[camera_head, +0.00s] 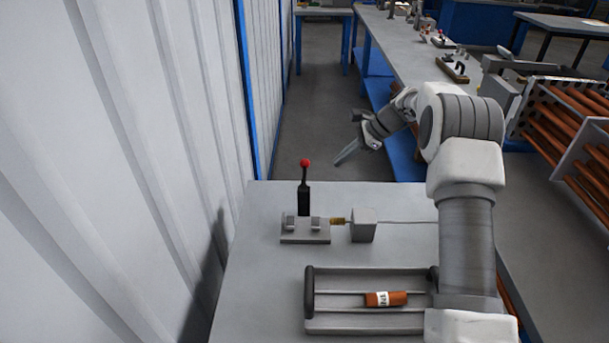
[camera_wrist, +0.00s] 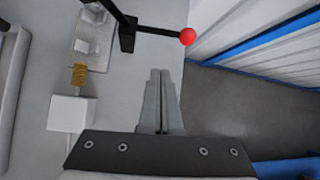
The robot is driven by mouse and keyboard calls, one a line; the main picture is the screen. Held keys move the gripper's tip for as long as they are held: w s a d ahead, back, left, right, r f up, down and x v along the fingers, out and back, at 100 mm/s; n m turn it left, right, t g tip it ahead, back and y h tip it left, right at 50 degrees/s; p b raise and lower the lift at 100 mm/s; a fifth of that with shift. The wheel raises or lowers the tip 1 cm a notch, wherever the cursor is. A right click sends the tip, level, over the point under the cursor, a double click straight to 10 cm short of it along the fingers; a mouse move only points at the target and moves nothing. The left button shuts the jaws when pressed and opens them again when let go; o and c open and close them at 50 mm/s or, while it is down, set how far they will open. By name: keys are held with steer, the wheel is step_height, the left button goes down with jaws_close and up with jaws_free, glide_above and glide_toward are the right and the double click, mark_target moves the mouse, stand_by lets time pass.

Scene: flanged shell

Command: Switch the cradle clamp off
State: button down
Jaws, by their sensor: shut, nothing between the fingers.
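The cradle clamp (camera_head: 306,230) is a small grey fixture on the grey table, with a black lever (camera_head: 304,198) standing upright and tipped by a red ball (camera_head: 305,163). In the wrist view the clamp (camera_wrist: 92,35) is at upper left, and its lever (camera_wrist: 150,31) reaches right to the red ball (camera_wrist: 188,37). My gripper (camera_head: 345,158) is shut and empty, held beyond the table's far edge, to the right of the lever and apart from it. In the wrist view my gripper (camera_wrist: 160,75) points toward the lever, below the red ball.
A grey block (camera_head: 363,225) with a brass fitting (camera_head: 337,221) sits right of the clamp. A tray (camera_head: 340,323) holding an orange labelled cylinder (camera_head: 386,298) lies nearer. A corrugated white wall (camera_head: 110,170) runs along the left.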

mark_target(304, 173)
steer(key=f, duration=0.1)
steer(key=w+f, duration=0.1)
steer(key=a+f, duration=0.1)
steer(key=shift+w+m+y, duration=0.15)
steer(key=shift+m+y, duration=0.15)
steer(key=shift+f, duration=0.1)
steer(key=b+x, duration=0.1)
steer(key=x, duration=0.9)
steer(key=shift+a+f, duration=0.1)
steer(key=shift+f, duration=0.1)
steer(key=r, duration=0.3)
steer(key=shift+s+a+r, duration=0.2)
steer(key=shift+s+r, duration=0.1)
steer(key=shift+r, duration=0.4)
